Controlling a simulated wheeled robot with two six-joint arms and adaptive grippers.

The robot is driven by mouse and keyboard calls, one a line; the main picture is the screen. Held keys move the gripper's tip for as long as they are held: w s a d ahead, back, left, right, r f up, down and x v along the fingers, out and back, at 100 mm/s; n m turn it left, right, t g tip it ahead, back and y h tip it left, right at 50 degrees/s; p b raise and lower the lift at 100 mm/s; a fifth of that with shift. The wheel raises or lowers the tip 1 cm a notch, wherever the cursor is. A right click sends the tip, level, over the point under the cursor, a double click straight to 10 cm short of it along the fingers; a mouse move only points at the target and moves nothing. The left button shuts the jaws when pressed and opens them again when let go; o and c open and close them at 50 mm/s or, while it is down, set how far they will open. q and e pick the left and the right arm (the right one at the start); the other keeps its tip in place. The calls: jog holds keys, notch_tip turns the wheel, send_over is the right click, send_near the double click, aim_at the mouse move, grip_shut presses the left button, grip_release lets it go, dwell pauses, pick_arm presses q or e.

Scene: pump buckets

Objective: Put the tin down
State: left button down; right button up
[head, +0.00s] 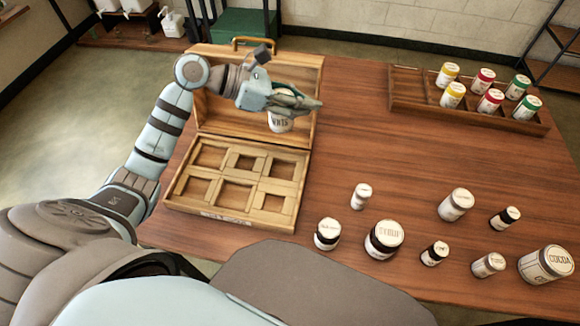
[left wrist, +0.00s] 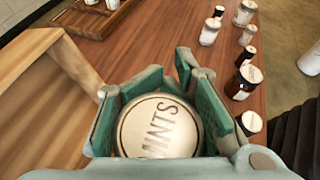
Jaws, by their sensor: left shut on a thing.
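The tin (head: 281,125) is white and lettered MINTS. In the left wrist view its round pale lid (left wrist: 158,130) faces the camera, with the lettering sideways. My left gripper (head: 298,103) is shut on the tin, with green finger pads on both sides of it. It holds the tin in front of the raised lid of the wooden box, beyond the compartments. The tin's base height above the table is hard to tell. The wooden box (head: 232,222) has several square compartments, all empty, and an open lid (head: 225,115). My right gripper is out of view.
A wooden rack (head: 415,105) with several yellow, red and green-capped jars stands at the back right. Several loose containers stand at the front right, among them a syrup jar (head: 384,240) and a cocoa tin (head: 545,264). The table's middle (head: 370,150) is clear.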

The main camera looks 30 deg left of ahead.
pick_arm(q)
notch_tip(320, 180, down, 18)
jog(key=b, duration=0.5)
jog(key=shift+s+f+b, duration=0.15)
jog(key=shift+f+b, duration=0.1)
jog(key=shift+b, duration=0.05)
jog(key=shift+a+r, duration=0.1)
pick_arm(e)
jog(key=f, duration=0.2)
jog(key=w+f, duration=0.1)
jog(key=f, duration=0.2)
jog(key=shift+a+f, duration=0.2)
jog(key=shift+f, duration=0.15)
pick_arm(q)
jog(key=c, duration=1.1)
grip_release()
jog(key=shift+o, duration=0.2)
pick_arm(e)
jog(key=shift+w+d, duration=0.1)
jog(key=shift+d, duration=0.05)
pick_arm(q)
jog(key=p+v, duration=0.2)
jog(key=v, duration=1)
jog(key=shift+p, duration=0.3)
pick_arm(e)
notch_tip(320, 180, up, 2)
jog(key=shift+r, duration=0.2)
pick_arm(q)
jog(key=shift+r, duration=0.1)
